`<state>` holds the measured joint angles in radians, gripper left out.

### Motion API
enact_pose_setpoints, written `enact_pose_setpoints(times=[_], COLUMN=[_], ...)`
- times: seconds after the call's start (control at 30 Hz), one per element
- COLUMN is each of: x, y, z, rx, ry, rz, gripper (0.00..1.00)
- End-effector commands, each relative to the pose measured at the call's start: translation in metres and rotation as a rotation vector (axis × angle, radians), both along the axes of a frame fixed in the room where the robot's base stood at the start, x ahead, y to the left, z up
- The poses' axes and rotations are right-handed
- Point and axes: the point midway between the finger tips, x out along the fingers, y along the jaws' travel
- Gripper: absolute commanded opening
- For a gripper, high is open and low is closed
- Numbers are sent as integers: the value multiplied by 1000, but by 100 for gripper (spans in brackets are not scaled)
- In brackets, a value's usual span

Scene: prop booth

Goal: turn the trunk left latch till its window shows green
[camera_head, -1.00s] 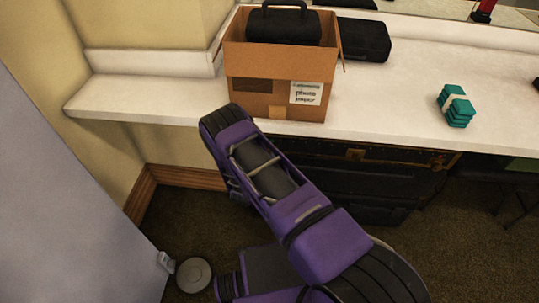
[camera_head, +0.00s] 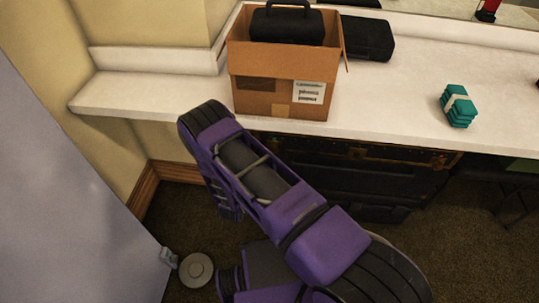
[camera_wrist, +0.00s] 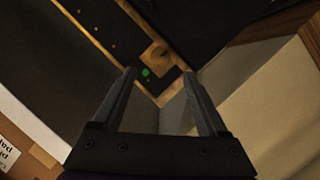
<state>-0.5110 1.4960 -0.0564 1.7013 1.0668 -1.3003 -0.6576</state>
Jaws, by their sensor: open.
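The dark trunk (camera_head: 370,180) with brass trim stands under the white counter; my arm hides its left end in the head view. In the wrist view the trunk's brass-edged corner (camera_wrist: 155,86) shows tilted. A brass, knob-like piece (camera_wrist: 159,52), apparently the left latch, sits near that corner. Beside it a small window (camera_wrist: 146,72) shows green. My gripper (camera_wrist: 158,74) is open, its two fingers apart with nothing held between them. The latch piece appears just beyond the fingertips, between their lines; I see no contact. The gripper is hidden in the head view.
A cardboard box (camera_head: 278,97) holding a black case stands on the counter (camera_head: 400,110) above the trunk. Teal bundled blocks (camera_head: 458,106) lie to the right. A grey panel (camera_head: 70,190) stands at left, with a round grey disc (camera_head: 196,270) on the carpet beside it.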

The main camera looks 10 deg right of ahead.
Motion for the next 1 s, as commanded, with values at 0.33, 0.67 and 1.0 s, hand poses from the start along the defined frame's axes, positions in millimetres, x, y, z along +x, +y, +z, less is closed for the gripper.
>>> enact_pose_setpoints(times=[0.33,0.67,1.0], x=[-60,-75,-74], y=[40,48,48], z=[19,22,22], rx=[-1,0,0], ry=[1,0,0], rz=[2,-1,-1], gripper=[76,76,76])
